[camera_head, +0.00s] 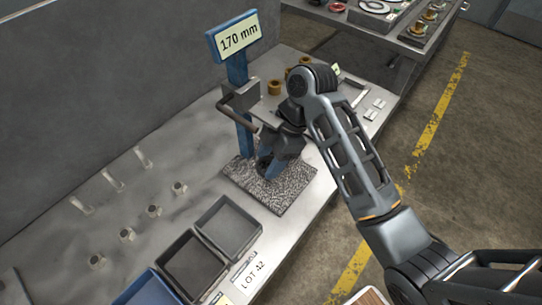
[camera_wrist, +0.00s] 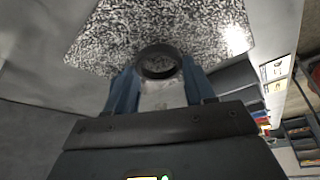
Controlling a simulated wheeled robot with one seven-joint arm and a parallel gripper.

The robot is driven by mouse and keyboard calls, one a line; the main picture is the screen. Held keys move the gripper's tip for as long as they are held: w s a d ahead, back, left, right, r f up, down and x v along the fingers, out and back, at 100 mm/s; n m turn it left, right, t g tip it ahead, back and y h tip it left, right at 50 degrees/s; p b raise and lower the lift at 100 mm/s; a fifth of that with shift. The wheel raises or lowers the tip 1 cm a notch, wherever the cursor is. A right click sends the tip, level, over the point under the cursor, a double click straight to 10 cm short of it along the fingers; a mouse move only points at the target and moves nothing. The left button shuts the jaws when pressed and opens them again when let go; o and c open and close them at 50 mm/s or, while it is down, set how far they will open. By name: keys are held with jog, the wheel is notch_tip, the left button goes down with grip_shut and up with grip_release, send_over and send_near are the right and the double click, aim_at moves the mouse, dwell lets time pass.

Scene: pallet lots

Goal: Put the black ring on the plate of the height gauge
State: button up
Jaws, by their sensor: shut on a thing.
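The black ring (camera_wrist: 158,75) is between the two blue fingers of my gripper (camera_wrist: 159,68) in the wrist view, its opening facing the camera. My gripper is shut on it. The speckled grey plate (camera_wrist: 105,30) of the height gauge lies beyond the ring; I cannot tell whether they touch. In the head view, the plate (camera_head: 285,198) lies at the foot of the blue post (camera_head: 241,135) with the "170 mm" sign (camera_head: 237,37). My gripper (camera_head: 270,172) is low over the plate there, pointing down, beside the post. The ring is not discernible in that view.
A grey crossbar with a dark handle (camera_head: 237,116) sticks out from the post, close to my wrist. Open trays (camera_head: 228,227) stand in front of the plate. Several small metal parts (camera_head: 153,211) lie to the left, and brass-coloured rings (camera_head: 274,87) stand behind.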

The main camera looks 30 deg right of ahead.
jog(key=shift+d+f, duration=0.15)
jog(key=shift+f, duration=0.15)
jog(key=o, duration=1)
jog(key=shift+f, duration=0.1)
jog(key=shift+r, duration=0.25)
jog(key=s+d, duration=0.1)
jog(key=d, duration=0.6)
jog(key=s+d+r, duration=0.1)
jog(key=d, duration=0.3)
jog(key=shift+s, duration=0.35)
jog(key=shift+s+d+f, duration=0.1)
jog(key=shift+s+d, duration=0.05)
jog(key=shift+d, duration=0.4)
